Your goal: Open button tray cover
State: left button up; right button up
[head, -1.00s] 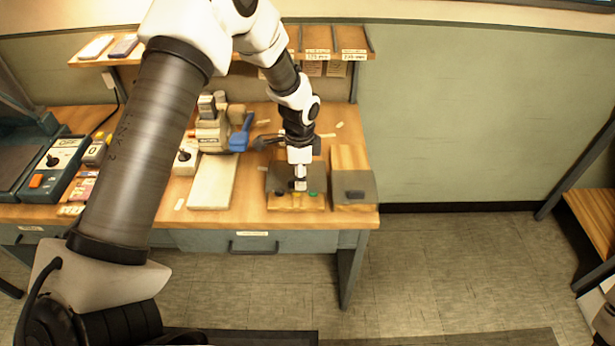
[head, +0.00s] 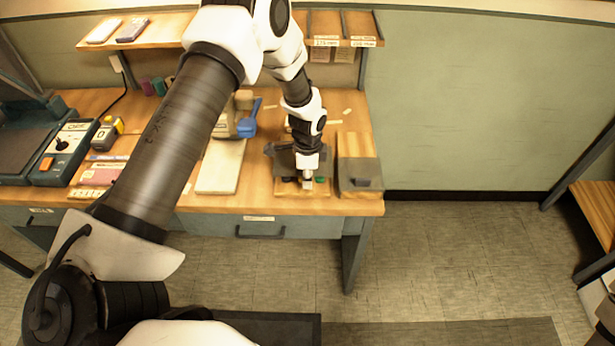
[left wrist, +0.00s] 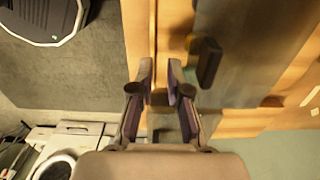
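The button tray is a wooden box at the right end of the bench. Its flat grey cover (head: 347,166) lies over the front part, with a dark block handle (head: 362,183) near the front. The cover (left wrist: 245,50) and the dark handle (left wrist: 208,62) also show in the left wrist view, right of the fingers. My left gripper (head: 307,182) points down just left of the cover, over a small wooden button board (head: 290,192) that it partly hides. In the left wrist view my left gripper (left wrist: 161,70) has its fingers apart, with no clear hold on anything.
A pale board (head: 220,168) and a blue-handled tool (head: 248,118) lie left of the gripper. A shelf (head: 345,28) hangs above the bench. A drawer (head: 262,228) is below the bench front.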

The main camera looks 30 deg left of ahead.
pick_arm(q)
jog(key=shift+o, duration=0.4)
jog(key=shift+s+r, duration=0.1)
jog(key=shift+s, duration=0.05)
jog(key=shift+r, duration=0.35)
notch_tip(320, 180, up, 11)
jog(key=shift+r, duration=0.15)
jog(key=shift+m, duration=0.3)
